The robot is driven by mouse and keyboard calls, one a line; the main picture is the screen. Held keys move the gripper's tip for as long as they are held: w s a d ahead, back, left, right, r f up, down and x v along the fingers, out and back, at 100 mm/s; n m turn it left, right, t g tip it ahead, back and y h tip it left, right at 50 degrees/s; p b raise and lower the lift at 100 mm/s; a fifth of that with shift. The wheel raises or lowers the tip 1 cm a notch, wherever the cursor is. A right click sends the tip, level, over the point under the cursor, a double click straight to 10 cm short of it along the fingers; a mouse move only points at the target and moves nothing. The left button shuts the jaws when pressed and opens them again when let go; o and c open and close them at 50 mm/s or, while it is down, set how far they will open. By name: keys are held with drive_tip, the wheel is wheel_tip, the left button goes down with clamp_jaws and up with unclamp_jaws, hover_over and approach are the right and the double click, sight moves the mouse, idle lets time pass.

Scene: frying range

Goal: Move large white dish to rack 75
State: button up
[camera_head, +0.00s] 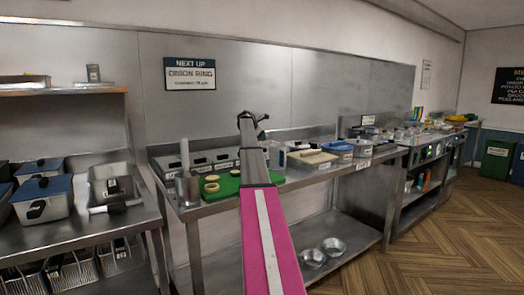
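My arm reaches up from the bottom centre, and my gripper (254,119) is at its far end, in front of the steel wall panel and above the counter. It is small and dark, and I cannot tell whether its fingers are apart; no dish shows in it. A pale, shallow rectangular dish (312,157) sits on the counter right of my arm. Wire racks or baskets (75,271) sit low at the left, with labels too small to read. I cannot identify rack 75.
A green board (227,187) with pale rings lies on the steel counter (200,209), partly behind my arm. A blue-lidded container (337,147) stands beside the pale dish. Two metal bowls (334,246) rest on the lower shelf. Lidded pans (42,198) stand left. Wooden floor (430,245) is clear at right.

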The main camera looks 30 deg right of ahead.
drive_tip(key=x, duration=1)
drive_tip(key=shift+w+d, duration=0.1)
drive_tip(key=shift+d, duration=0.05)
drive_tip(key=shift+r, duration=0.1)
clamp_jaws()
